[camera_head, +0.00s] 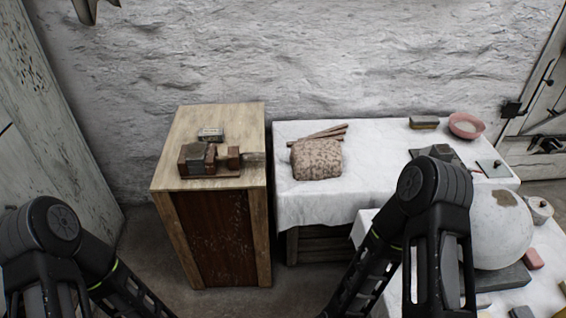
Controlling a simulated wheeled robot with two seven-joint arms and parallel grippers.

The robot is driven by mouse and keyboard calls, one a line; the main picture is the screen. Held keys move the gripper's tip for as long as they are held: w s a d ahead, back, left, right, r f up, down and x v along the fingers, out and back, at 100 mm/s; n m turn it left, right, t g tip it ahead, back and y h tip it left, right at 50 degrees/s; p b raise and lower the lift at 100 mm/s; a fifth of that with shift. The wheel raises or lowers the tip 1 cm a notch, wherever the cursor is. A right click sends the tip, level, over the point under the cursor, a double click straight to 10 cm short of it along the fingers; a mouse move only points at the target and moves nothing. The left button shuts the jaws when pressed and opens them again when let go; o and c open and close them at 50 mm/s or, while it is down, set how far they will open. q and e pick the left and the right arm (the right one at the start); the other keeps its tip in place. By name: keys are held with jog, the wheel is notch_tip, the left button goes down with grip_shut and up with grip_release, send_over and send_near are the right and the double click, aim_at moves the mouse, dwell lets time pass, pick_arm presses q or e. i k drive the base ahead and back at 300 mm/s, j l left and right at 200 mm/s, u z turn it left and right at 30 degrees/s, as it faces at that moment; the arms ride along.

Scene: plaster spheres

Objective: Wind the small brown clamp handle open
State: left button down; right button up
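A small clamp-like assembly (197,158) sits on top of the wooden cabinet (215,118). It has a dark grey block and brown wooden pieces on a reddish-brown base. A small brown piece (233,153) stands at its right end; it may be the handle, but it is too small to tell how far it is wound. Both of my arms show at the bottom of the view, well in front of the cabinet. Neither of my grippers is in view, and nothing of mine touches the clamp.
A small grey block (210,134) lies behind the clamp. To the right, a cloth-covered table (375,185) holds a speckled lump (316,159), wooden sticks (325,133) and a pink bowl (466,125). A large white sphere (500,235) stands at the lower right. Floor shows around the cabinet.

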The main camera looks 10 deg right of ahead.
aim_at(255, 157)
jog(key=k+l+u, duration=0.1)
jog(key=l, duration=0.3)
jog(key=k+l+u, duration=0.1)
jog(key=k+l, duration=0.15)
jog(key=k+l+u, duration=0.1)
jog(key=k+l, duration=0.15)
jog(key=l, duration=0.2)
jog(key=i+j, duration=0.1)
jog(key=j, duration=0.15)
jog(key=i+j+z, duration=0.2)
jog(key=i, duration=0.3)
jog(key=i+j+z, duration=0.25)
jog(key=i+j, duration=0.15)
